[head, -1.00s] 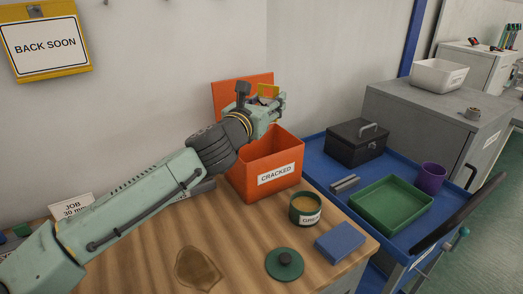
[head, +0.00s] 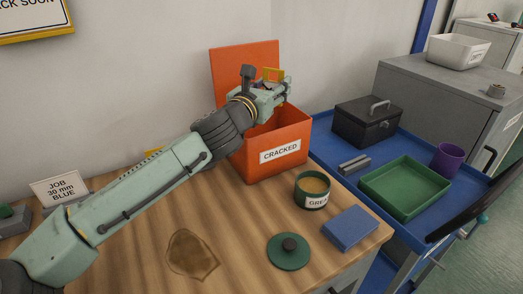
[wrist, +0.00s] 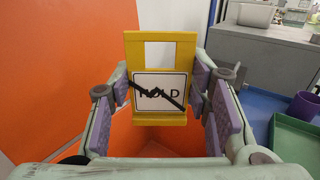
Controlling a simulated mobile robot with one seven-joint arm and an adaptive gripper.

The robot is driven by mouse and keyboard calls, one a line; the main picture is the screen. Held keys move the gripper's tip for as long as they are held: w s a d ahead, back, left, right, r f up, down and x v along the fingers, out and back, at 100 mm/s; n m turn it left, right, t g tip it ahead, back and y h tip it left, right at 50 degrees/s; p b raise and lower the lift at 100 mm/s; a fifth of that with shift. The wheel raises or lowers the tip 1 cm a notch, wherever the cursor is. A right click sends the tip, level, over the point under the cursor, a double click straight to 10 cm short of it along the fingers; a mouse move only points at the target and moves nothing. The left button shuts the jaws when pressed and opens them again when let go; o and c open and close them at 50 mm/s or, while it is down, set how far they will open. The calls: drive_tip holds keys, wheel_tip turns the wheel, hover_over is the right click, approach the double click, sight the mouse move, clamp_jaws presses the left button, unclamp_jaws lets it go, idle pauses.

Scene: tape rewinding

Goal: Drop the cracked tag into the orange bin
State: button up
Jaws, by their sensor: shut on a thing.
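The cracked tag (wrist: 160,48) is a yellow plate with a square hole and a white HOLD label crossed by a jagged black line. My gripper (wrist: 160,95) is shut on it, with purple pads at its two sides. My gripper holds the tag above the bin's opening. The wrist view shows orange bin surfaces behind and below the tag.
A grease tin (head: 312,190), its green lid (head: 289,252), a blue block (head: 350,230) and a brown stain (head: 191,255) are on the bench in front. To the right, a blue trolley (head: 340,158) carries a black box (head: 367,122), green tray (head: 404,216) and purple cup (head: 447,160).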

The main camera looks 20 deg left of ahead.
drive_tip(key=shift+f, duration=0.1)
drive_tip(key=o, duration=0.9)
drive_tip(key=shift+o, duration=0.2)
drive_tip(key=s, duration=1.2)
drive_tip(key=shift+a, duration=0.35)
drive_tip(key=shift+f, duration=0.1)
